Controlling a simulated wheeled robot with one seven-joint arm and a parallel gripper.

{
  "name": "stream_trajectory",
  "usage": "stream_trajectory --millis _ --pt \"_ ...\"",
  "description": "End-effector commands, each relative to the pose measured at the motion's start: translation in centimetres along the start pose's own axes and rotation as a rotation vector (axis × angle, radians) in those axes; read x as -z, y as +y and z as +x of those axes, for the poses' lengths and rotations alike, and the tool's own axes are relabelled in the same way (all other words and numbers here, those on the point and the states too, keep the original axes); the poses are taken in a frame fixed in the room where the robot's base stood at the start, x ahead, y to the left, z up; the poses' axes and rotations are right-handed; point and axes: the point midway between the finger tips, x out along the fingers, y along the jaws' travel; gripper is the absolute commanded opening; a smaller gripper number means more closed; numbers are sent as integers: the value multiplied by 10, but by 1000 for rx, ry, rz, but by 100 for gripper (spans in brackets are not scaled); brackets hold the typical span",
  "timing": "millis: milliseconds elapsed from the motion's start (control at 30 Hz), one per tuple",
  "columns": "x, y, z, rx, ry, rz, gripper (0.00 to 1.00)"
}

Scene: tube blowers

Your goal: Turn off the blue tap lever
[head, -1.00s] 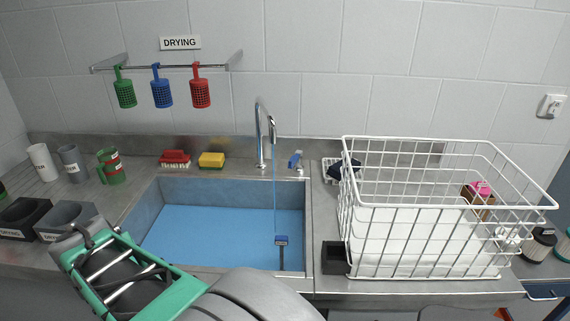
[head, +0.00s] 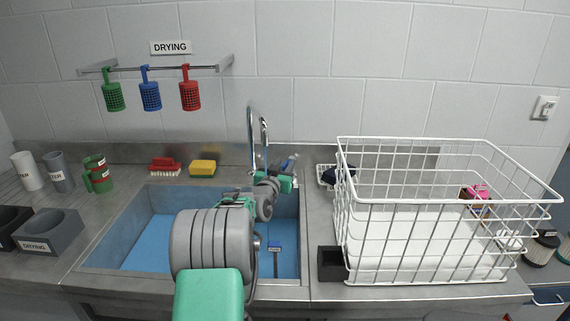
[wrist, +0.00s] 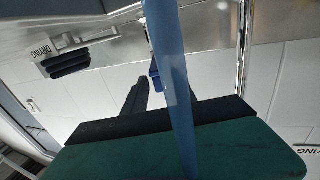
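The blue tap lever (head: 291,162) stands behind the sink, right of the chrome tap (head: 252,140). In the head view my gripper (head: 286,183) is just in front of the lever and partly hides it. In the wrist view the dark fingers of my gripper (wrist: 160,90) are apart, and a small blue part of the lever (wrist: 155,78) shows between them. I cannot tell whether they touch it. A blue band that looks like the water stream (wrist: 172,90) crosses close to the wrist camera and hides part of the right finger.
A white wire basket (head: 440,205) stands on the counter right of the sink (head: 140,235). A yellow sponge (head: 203,168) and a red brush (head: 165,166) lie behind the sink. The tap pipe (wrist: 243,50) is close to my gripper.

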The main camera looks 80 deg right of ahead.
Motion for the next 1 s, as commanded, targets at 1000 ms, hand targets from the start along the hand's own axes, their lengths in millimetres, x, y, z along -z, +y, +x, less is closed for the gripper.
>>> stream_trajectory --millis 1000 --pt "0 0 5 1 -1 0 0"
